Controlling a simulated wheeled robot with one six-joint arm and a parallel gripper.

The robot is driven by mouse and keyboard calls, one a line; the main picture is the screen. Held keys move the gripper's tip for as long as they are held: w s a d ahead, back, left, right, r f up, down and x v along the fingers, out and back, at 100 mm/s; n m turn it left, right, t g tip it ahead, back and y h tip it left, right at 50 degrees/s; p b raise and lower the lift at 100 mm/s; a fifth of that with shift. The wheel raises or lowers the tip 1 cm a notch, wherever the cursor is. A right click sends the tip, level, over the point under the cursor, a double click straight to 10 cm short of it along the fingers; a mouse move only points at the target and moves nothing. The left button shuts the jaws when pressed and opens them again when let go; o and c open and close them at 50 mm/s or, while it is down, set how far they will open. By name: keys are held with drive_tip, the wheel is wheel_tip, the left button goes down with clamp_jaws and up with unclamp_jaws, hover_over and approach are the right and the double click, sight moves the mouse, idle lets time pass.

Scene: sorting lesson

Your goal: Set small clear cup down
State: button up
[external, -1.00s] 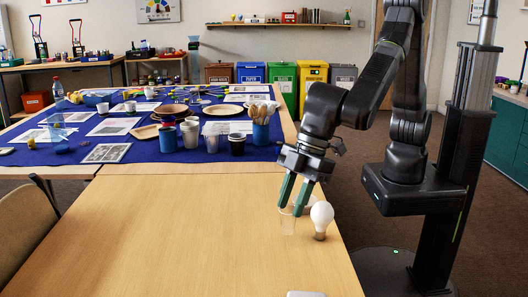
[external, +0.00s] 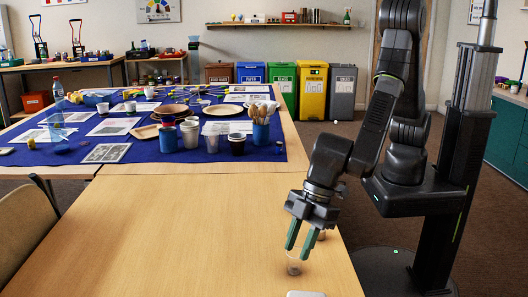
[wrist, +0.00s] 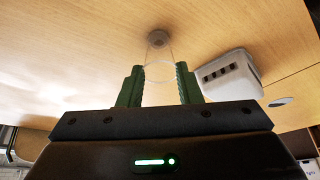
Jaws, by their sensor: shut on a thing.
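The small clear cup (external: 294,266) is between the green fingers of my gripper (external: 298,250), near the right part of the bare wooden table. My gripper is shut on it and tilts downward. In the wrist view the see-through cup (wrist: 159,67) sits between both fingertips (wrist: 160,77), with a grey-brown round patch at its far end. The cup's lower end is at or just above the tabletop; I cannot tell if it touches.
The wooden table (external: 180,235) is clear to the left.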

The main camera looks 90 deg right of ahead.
drive_tip(key=o, duration=0.5)
drive_tip(key=shift+f, duration=0.15)
drive_tip(key=o, duration=0.4)
drive_tip(key=shift+r, duration=0.35)
drive_tip(key=v, duration=1.1)
drive_tip(key=shift+s+d+r, duration=0.15)
drive_tip(key=shift+r, duration=0.2)
